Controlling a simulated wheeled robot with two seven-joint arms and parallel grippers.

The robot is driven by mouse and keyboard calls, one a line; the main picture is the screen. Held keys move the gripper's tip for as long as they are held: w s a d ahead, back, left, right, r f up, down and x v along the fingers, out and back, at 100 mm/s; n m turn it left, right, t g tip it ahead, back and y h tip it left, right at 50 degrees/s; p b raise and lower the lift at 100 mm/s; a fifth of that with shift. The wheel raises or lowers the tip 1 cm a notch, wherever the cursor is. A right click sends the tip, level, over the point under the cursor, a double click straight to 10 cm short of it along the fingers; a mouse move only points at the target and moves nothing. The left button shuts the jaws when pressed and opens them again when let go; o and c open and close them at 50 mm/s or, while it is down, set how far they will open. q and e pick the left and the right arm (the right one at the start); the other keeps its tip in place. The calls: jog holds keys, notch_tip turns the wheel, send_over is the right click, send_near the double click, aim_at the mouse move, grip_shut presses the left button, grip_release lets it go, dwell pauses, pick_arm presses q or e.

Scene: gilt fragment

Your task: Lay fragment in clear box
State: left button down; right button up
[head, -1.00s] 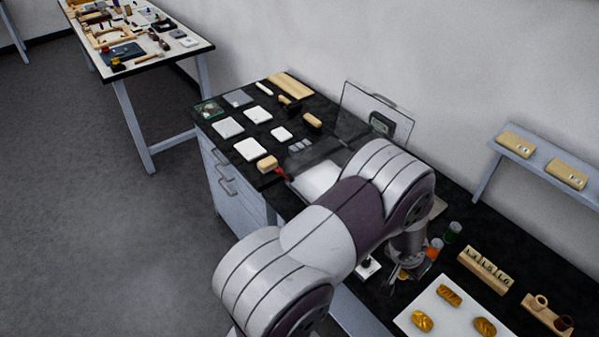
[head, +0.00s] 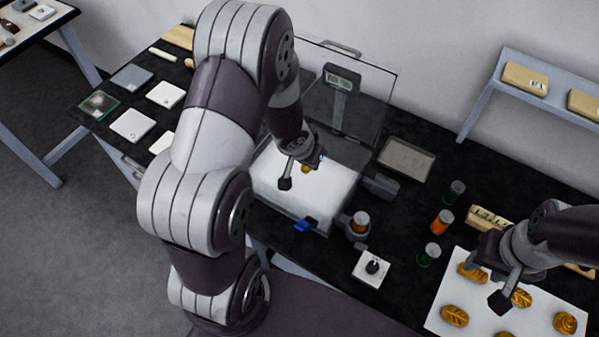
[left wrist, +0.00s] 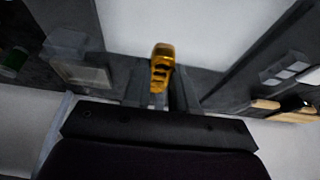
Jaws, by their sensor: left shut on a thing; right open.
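A small gilt fragment (head: 306,169) is held in my left gripper (head: 299,171). The left wrist view shows the fragment (left wrist: 161,66) upright between the two fingers (left wrist: 160,88), against a white surface. In the head view they are over the white floor of the clear box (head: 335,187), whose clear lid (head: 372,85) stands raised at the back. I cannot tell the exact height above the floor. My right gripper (head: 488,282) is open over the white board (head: 480,320), among several gilt fragments (head: 454,316). I cannot tell whether it touches one.
Small jars with green (head: 455,192) and orange (head: 442,222) contents stand right of the box. A grey tray (head: 405,158) lies behind them. A white block with a black knob (head: 371,267) stands in front. White tiles (head: 132,125) lie at the left. A shelf (head: 530,95) is on the wall.

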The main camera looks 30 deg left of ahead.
pick_arm(q)
jog(key=b, duration=0.2)
send_over(309, 184)
jog(key=s, duration=0.2)
notch_tip(309, 184, down, 5)
jog(key=shift+w+d+f, duration=0.1)
jog(key=shift+d+f, duration=0.05)
jog(key=f, duration=0.1)
jog(key=f+b, duration=0.1)
jog(key=f, duration=0.1)
jog(key=w+f+b, duration=0.1)
jog(key=shift+a+f, duration=0.3)
jog(key=shift+a, duration=0.05)
jog(key=shift+s+d+r, duration=0.15)
jog(key=shift+s+d, duration=0.05)
jog(key=shift+s, duration=0.1)
jog(key=c, duration=1.3)
grip_release()
jog(key=shift+w+a+f, duration=0.1)
jog(key=shift+f, duration=0.15)
jog(key=shift+c, duration=0.2)
jog(key=o, duration=0.4)
jog(key=shift+o, duration=0.2)
pick_arm(e)
notch_tip(309, 184, down, 6)
jog(key=shift+f, duration=0.2)
jog(key=shift+a, duration=0.1)
